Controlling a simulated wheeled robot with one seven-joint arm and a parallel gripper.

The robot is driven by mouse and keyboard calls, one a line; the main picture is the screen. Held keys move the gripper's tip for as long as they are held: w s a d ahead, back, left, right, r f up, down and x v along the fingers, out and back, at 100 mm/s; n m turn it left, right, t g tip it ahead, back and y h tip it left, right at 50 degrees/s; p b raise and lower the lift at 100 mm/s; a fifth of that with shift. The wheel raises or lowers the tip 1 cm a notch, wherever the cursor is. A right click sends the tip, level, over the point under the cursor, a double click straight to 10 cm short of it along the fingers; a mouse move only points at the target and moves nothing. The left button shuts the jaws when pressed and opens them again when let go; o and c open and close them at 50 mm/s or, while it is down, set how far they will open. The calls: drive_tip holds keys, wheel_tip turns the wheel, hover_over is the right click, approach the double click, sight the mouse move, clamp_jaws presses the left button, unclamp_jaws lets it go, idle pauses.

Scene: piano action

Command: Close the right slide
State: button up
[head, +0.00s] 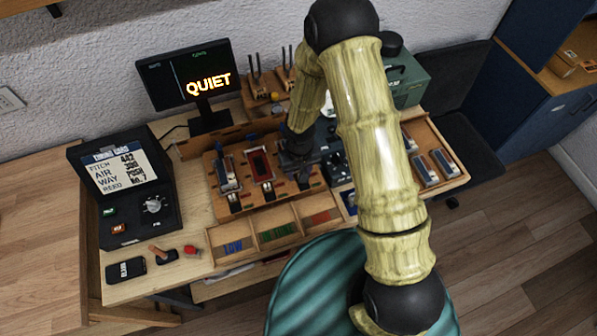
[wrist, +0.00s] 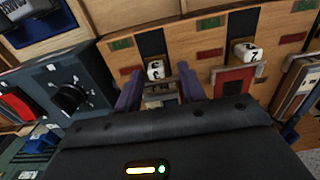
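The slide board (head: 222,157) holds several slides side by side. In the wrist view it appears turned round, and the right slide, with a white numbered knob (wrist: 155,70), shows at the left. A dark slot runs beyond that knob, between green and red marks. My gripper (wrist: 160,82) is open, its two purple-blue fingers either side of the right slide's metal body; I cannot tell whether they touch it. In the head view my gripper (head: 297,163) hides most of the right slide.
A tray with labelled compartments (head: 290,215) lies in front of the board. A tuning unit (head: 125,185) stands at left, and a monitor (head: 185,75) reading QUIET stands behind. A dark panel with a black knob (wrist: 70,97) lies close beside my gripper.

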drive_tip(key=shift+s+d, duration=0.1)
drive_tip(key=shift+d, duration=0.05)
wheel_tip(320, 180, up, 17)
drive_tip(key=b, duration=0.1)
drive_tip(key=shift+r, duration=0.2)
idle(0.5)
idle(0.3)
drive_tip(key=s+d+r+m+t, duration=0.1)
drive_tip(key=s+d+r+m, duration=0.1)
drive_tip(key=d, duration=0.5)
drive_tip(key=s+d+r+m+t, duration=0.1)
drive_tip(key=s+d+r+m, duration=0.1)
drive_tip(key=s+d, duration=0.4)
drive_tip(key=shift+s+d+r+t, duration=0.15)
drive_tip(key=shift+d+r+t, duration=0.15)
drive_tip(key=shift+d+r, duration=0.8)
drive_tip(key=shift+d+f, duration=0.15)
drive_tip(key=shift+f, duration=0.05)
idle(0.8)
